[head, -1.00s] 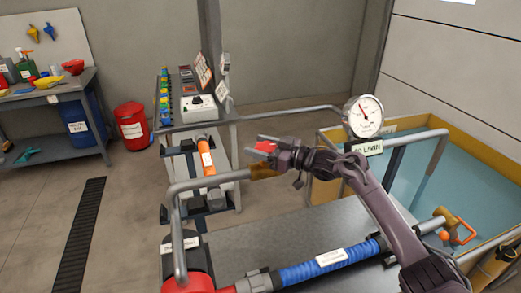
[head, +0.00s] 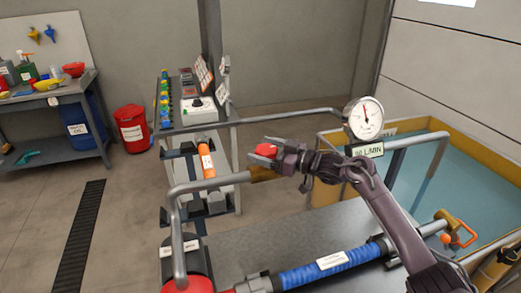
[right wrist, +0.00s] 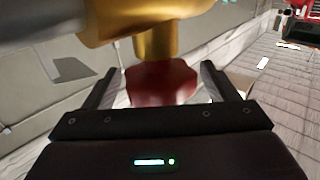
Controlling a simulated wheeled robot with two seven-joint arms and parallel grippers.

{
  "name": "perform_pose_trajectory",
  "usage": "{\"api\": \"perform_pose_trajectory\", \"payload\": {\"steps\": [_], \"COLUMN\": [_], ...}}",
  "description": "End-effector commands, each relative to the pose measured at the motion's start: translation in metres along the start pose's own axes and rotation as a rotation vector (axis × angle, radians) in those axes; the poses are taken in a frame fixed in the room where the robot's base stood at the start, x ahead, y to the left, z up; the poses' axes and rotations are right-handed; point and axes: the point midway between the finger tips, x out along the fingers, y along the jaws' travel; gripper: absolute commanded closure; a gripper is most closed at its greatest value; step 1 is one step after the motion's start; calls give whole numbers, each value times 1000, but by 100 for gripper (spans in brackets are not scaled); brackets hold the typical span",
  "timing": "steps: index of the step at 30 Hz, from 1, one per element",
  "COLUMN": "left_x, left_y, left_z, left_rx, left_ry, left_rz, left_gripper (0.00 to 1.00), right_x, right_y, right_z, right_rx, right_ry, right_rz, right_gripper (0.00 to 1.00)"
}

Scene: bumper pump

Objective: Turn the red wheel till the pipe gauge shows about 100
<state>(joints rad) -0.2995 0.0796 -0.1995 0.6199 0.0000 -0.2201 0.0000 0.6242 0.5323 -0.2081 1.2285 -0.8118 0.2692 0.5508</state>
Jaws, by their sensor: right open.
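The red wheel (head: 267,150) is small and sits at the end of a brass valve on the pipe in the head view. It also shows dark red below the brass body in the right wrist view (right wrist: 162,82). My right gripper (head: 264,152) is open, with one finger on each side of the wheel; in the wrist view gaps show between wheel and fingers. The round white pipe gauge (head: 366,117) has a red needle pointing about straight up. The plate (head: 365,149) below it has a number and a flow unit, too small to read surely. My left gripper is out of view.
A grey pipe (head: 290,117) runs behind my right gripper to the gauge. A blue hose (head: 313,273) lies on the grey bench in front. A water tank (head: 450,180) with a yellow rim stands at the right. An orange-and-white cylinder (head: 206,160) stands left of the wheel.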

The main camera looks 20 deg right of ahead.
Motion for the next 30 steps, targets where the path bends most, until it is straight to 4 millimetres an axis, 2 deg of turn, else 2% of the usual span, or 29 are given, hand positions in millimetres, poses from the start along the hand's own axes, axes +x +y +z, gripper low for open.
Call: {"api": "perform_pose_trajectory", "payload": {"steps": [6,12,30], "left_x": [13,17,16], "left_y": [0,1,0], "left_z": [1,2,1], "left_rx": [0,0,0], "left_ry": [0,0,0], "left_rz": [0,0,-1], "left_gripper": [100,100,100], "right_x": [-40,-60,-62], "right_y": [0,0,0], "right_z": [4,2,0], "right_rx": [-3,-1,-2], "right_ry": [-3,-2,-1], "right_rz": [2,1,1], "right_gripper": [20,20,20]}}
